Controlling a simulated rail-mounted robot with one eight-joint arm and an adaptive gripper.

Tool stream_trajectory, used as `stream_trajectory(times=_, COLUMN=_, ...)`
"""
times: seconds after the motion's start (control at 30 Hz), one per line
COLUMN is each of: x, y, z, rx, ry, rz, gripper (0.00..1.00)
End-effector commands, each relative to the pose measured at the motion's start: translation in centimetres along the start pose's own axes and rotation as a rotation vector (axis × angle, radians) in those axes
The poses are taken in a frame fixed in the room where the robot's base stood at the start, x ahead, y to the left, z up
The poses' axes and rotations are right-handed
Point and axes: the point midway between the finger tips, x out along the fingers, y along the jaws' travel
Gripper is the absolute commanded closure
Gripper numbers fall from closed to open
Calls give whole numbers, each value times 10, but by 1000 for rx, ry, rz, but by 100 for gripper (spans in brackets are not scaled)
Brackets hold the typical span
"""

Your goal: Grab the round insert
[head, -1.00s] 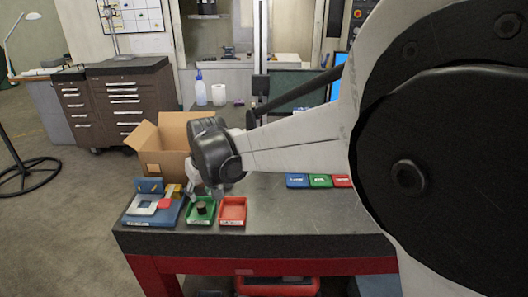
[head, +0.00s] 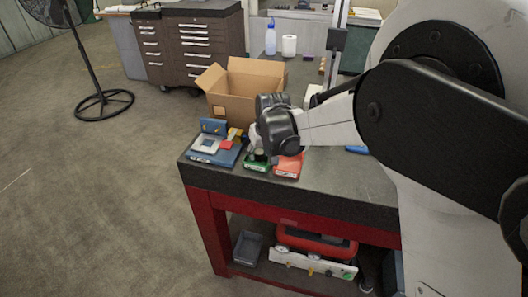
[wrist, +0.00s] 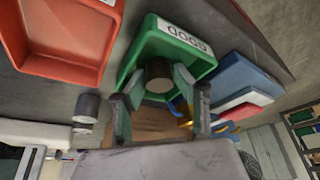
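The round insert (wrist: 159,73) is a short dark cylinder with a brownish end face. It sits in the green tray (wrist: 190,55) labelled "GOOD". In the wrist view my gripper (wrist: 156,88) is open, with one finger on each side of the insert. I cannot tell whether either finger touches it. In the head view the green tray (head: 255,166) is at the bench's front left, and my wrist hides most of the insert and the fingers.
A red tray (head: 288,166) stands right of the green one. A blue fixture (head: 226,157) with white, red and yellow parts stands to the left. An open cardboard box (head: 236,101) is behind. The front right bench top (head: 340,180) is clear.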

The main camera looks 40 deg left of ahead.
Motion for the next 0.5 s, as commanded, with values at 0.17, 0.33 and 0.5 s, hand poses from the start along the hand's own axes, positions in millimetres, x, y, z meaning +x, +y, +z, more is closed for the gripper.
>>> stream_trajectory(times=0.17, x=0, y=0, z=0, rx=0, ry=0, rz=0, gripper=81)
stream_trajectory(times=0.33, x=0, y=0, z=0, rx=0, ry=0, rz=0, gripper=100)
stream_trajectory(times=0.5, x=0, y=0, z=0, rx=0, ry=0, rz=0, gripper=100)
